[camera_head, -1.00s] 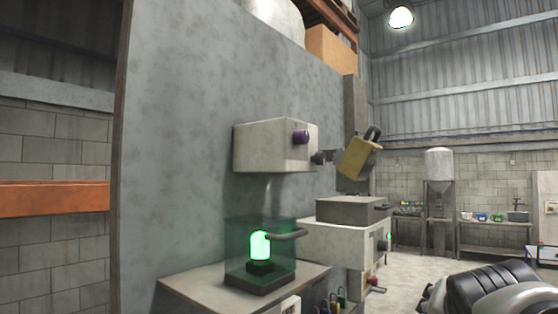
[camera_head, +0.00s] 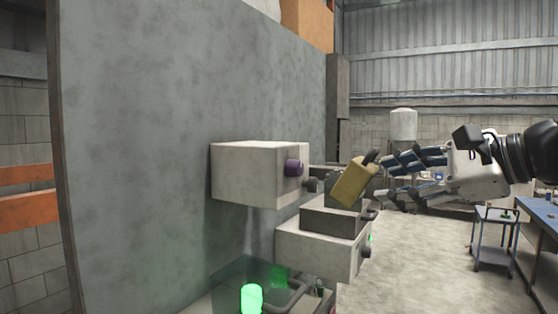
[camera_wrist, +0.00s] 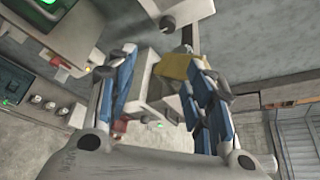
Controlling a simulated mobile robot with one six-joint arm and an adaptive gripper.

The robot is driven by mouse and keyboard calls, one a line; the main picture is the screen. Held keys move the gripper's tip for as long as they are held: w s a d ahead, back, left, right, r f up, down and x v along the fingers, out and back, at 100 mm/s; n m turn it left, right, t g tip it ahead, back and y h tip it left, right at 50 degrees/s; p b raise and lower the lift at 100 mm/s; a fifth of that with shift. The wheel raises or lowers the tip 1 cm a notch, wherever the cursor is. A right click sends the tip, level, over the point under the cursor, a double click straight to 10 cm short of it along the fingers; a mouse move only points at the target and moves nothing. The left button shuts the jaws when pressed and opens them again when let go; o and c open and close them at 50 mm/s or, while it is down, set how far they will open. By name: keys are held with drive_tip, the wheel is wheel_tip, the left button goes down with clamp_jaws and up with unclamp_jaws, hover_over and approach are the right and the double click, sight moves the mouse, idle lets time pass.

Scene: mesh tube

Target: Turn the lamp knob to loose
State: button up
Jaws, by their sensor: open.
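The frames do not show which knob is the lamp knob. A green lit lamp (camera_head: 251,298) stands lower down in a clear case, cut off by the bottom edge. My gripper (camera_head: 388,180) is open and empty, to the right of the white box and apart from both knobs. A yellow padlock-shaped block (camera_head: 351,184) shows between the box and my fingers. It also shows near the right finger in the wrist view (camera_wrist: 178,68).
A grey box with a handle (camera_head: 333,221) sits on a lower white cabinet (camera_head: 318,252), below the gripper's left side. A trolley (camera_head: 494,236) and a blue-topped bench (camera_head: 541,218) stand at the right. Open floor (camera_head: 425,265) lies between.

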drive_tip(key=r, duration=0.2)
drive_tip(key=p, duration=0.1)
approach(317, 184)
drive_tip(key=shift+y, duration=0.4)
drive_tip(key=x, duration=0.9)
drive_tip(key=shift+w+f, duration=0.1)
drive_tip(key=shift+f, duration=0.15)
drive_tip(key=shift+d, duration=0.1)
drive_tip(key=shift+c, duration=0.4)
drive_tip(key=c, duration=1)
